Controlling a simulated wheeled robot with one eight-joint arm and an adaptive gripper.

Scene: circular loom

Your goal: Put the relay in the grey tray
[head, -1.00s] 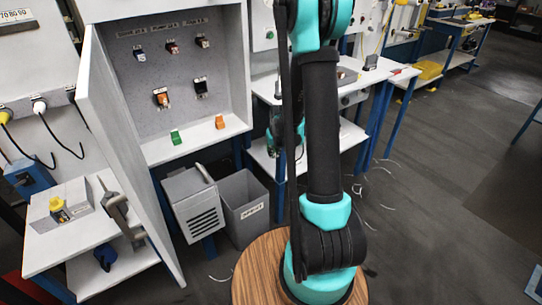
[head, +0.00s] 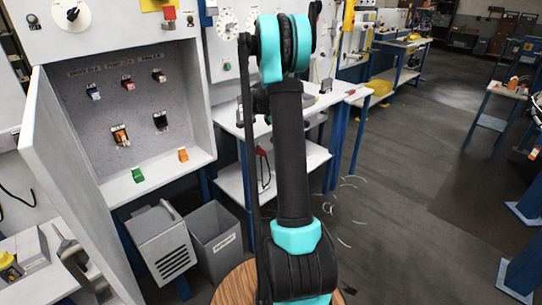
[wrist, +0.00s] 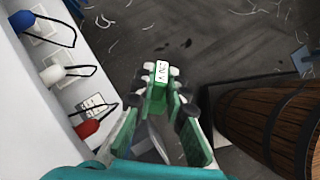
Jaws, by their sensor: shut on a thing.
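In the wrist view my gripper (wrist: 160,92) is shut on a small green relay (wrist: 160,72) with a white, printed top face. The relay sits between the fingertips, held above the dark floor. In the head view my arm rises through the middle; the gripper and the held relay cannot be made out there. I cannot pick out a grey tray for certain in either view. A grey open bin (head: 209,236) with a label stands on the floor below the cabinet in the head view.
An open cabinet (head: 187,90) holds mounted relays, with a green block (head: 138,174) and an orange block (head: 183,155) on its ledge. A wooden barrel (wrist: 283,125) stands right in the wrist view; plugs with cords (wrist: 53,73) line the left. Floor at right (head: 410,200) is fairly clear.

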